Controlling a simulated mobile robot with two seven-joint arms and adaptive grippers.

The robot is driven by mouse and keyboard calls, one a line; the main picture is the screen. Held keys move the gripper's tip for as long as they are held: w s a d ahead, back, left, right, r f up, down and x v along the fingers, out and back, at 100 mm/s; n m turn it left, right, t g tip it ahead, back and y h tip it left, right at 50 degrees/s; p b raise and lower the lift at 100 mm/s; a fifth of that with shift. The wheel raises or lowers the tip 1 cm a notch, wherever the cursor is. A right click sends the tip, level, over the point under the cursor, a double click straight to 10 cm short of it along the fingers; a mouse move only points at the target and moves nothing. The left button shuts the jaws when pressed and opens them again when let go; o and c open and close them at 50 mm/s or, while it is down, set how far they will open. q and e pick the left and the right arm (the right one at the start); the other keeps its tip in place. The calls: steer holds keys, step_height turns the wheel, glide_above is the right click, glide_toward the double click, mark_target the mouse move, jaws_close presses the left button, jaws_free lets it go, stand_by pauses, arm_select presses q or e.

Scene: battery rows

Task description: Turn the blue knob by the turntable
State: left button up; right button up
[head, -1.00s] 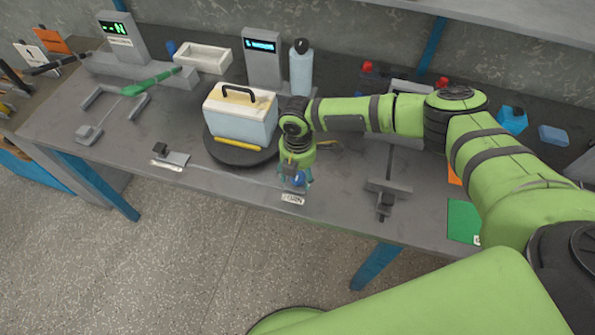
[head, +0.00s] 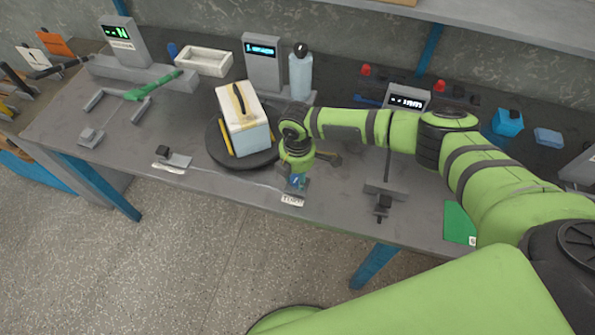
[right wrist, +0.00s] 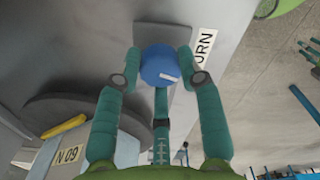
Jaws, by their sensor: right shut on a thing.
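A small pale mark is on the knob's face. In the head view my right gripper (head: 297,183) points down at the table's front edge, above a small label (head: 292,200), and largely hides the knob. The dark round turntable (head: 216,152) is left of the gripper. A cream-and-light-blue box (head: 243,122) with a dark handle stands on it at an angle. My left gripper is not in view.
A display unit (head: 262,62) and a bottle (head: 300,72) stand behind the turntable. A grey fixture (head: 384,195) stands right of my gripper. A green tool (head: 153,86) and a white tray (head: 203,61) are at the left.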

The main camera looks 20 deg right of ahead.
mark_target(297, 178)
steer(key=m+p, duration=0.2)
steer(key=m, duration=0.2)
steer(key=shift+s+a+m, duration=0.1)
steer(key=shift+s+m, duration=0.05)
steer(key=shift+m, duration=0.15)
steer(key=shift+m+p, duration=1.1)
steer(key=shift+m, duration=0.8)
steer(key=o, duration=1.1)
steer(key=shift+o, duration=0.2)
steer(key=shift+r, duration=0.1)
step_height(297, 178, up, 12)
